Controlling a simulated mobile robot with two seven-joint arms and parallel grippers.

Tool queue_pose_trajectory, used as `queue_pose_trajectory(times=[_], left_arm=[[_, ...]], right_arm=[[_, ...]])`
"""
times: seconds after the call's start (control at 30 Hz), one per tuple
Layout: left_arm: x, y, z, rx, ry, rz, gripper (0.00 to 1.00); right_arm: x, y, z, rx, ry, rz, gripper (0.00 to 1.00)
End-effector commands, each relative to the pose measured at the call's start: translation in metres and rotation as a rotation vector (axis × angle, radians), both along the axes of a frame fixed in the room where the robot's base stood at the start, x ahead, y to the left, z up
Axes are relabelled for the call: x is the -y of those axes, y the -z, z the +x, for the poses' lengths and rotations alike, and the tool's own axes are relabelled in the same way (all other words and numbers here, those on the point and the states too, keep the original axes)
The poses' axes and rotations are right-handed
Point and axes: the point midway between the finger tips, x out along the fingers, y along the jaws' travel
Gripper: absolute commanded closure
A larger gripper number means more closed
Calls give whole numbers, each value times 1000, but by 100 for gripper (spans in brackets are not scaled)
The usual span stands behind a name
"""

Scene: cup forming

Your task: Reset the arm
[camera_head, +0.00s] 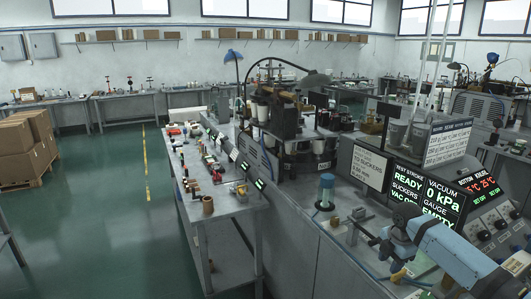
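My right arm comes in from the lower right as a blue-grey link over the machine's counter. My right gripper (378,243) is at the far end of this arm, small and dark against the counter. I cannot tell whether its fingers are apart or hold anything. My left arm and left gripper are not in view. A blue upright cylinder (326,190) stands on the counter, left of the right gripper and apart from it.
The forming machine (290,130) with white cups fills the middle. Display panels (430,195) reading READY, 0 kPa and EMPTY stand close behind my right arm. A narrow side bench (225,200) holds small parts. Cardboard boxes (22,140) sit on a pallet at left. Green floor is clear between.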

Motion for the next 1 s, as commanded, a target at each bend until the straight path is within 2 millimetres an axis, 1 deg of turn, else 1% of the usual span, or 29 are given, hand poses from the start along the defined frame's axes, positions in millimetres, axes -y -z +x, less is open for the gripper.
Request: queue_pose_trajectory(times=[0.03, 0.07, 0.1, 0.17, 0.2, 0.27, 0.3, 0.37, 0.43, 0.47, 0.5, 0.57, 0.6, 0.67, 0.7, 0.8, 0.9, 1.0], left_arm=[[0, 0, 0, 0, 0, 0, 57], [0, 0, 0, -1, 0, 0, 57], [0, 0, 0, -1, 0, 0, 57], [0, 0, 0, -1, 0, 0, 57], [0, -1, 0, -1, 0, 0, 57], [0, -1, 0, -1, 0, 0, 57], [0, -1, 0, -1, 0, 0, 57], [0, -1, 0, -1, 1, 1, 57], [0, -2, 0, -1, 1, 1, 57], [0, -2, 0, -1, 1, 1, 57], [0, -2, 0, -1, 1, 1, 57], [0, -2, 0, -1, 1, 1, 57], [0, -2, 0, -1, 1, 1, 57], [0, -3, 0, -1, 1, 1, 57], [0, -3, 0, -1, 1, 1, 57], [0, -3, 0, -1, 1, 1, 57], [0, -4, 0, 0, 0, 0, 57], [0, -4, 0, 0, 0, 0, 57]], right_arm=[[-23, 34, -14, 17, 35, 29, 61], [-35, 50, -21, 38, 67, 46, 61], [-52, 70, -31, 65, 111, 76, 61], [-74, 97, -48, 103, 181, 121, 61], [-89, 113, -60, 128, 229, 156, 61], [-109, 135, -79, 161, 306, 211, 61], [-123, 148, -93, 182, 358, 251, 61], [-141, 165, -115, 209, 441, 314, 61], [-159, 181, -141, 238, 543, 390, 61], [-165, 187, -153, 249, 587, 422, 61], [-174, 193, -169, 263, 648, 467, 61], [-185, 200, -193, 283, 741, 535, 61], [-190, 203, -209, 295, 805, 578, 61], [-196, 206, -233, 314, 900, 645, 61], [-199, 206, -249, 325, 964, 688, 61], [-202, 204, -288, 353, 1119, 793, 61], [-199, 197, -322, 382, 1246, 879, 61], [-194, 190, -346, 403, 1337, 943, 61]])
